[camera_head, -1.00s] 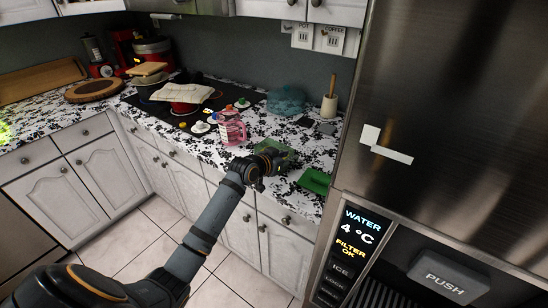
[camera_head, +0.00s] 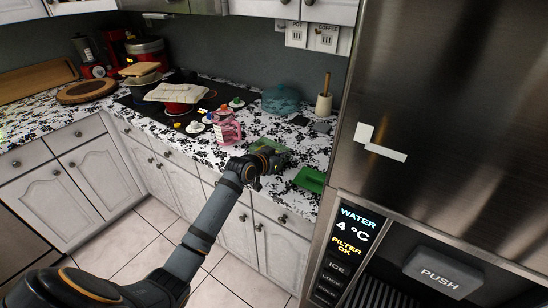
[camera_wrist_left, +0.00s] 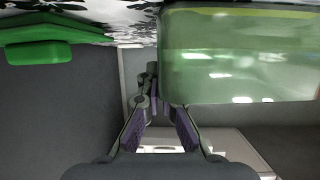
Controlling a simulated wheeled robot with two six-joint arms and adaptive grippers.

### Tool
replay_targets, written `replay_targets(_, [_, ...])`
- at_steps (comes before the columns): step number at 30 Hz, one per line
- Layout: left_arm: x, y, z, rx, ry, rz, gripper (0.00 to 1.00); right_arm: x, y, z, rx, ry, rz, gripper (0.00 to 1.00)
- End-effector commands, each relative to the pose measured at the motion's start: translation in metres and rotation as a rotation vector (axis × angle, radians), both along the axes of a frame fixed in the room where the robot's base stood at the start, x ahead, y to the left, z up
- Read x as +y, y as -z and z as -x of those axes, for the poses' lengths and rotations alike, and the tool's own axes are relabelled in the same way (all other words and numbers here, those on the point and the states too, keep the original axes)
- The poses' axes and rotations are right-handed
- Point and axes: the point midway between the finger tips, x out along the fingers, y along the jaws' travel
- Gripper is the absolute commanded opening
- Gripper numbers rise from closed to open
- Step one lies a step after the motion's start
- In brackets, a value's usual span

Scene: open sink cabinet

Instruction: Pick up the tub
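The tub (camera_head: 270,145) is a translucent green container on the patterned counter, partly hidden behind my left gripper (camera_head: 272,160). In the left wrist view the tub (camera_wrist_left: 238,60) fills the upper right, close to the fingers. My left gripper (camera_wrist_left: 158,100) shows there with its purple-padded fingers apart and nothing visibly held between them. The tub lies to the right of the fingers in that view; I cannot tell whether they touch. My right gripper is in neither view.
A green flat lid or tray (camera_head: 310,179) lies right of the tub, near the fridge (camera_head: 440,130). A pink jug (camera_head: 227,129) stands to the left. A teal bowl (camera_head: 280,99) and a mortar with pestle (camera_head: 323,104) stand behind. The counter's front edge is close.

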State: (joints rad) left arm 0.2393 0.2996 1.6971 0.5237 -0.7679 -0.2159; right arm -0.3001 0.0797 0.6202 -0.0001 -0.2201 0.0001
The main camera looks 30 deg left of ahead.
Motion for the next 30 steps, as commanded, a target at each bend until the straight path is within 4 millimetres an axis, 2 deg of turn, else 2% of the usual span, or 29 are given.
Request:
replay_targets(8, [0.0, -0.007, 0.0, -0.002, 0.001, -0.001, 0.0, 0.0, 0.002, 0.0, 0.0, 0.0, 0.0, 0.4])
replay_targets(17, [0.0, -0.031, -0.001, -0.006, 0.002, -0.003, 0.0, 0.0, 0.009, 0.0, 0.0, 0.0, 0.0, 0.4])
replay_targets(23, [-0.007, -0.048, 0.012, -0.003, 0.003, 0.0, 0.0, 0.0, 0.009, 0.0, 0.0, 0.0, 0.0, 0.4])
replay_targets(30, [-0.018, -0.076, 0.033, -0.005, 0.002, -0.001, 0.0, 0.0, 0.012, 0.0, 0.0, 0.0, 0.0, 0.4])
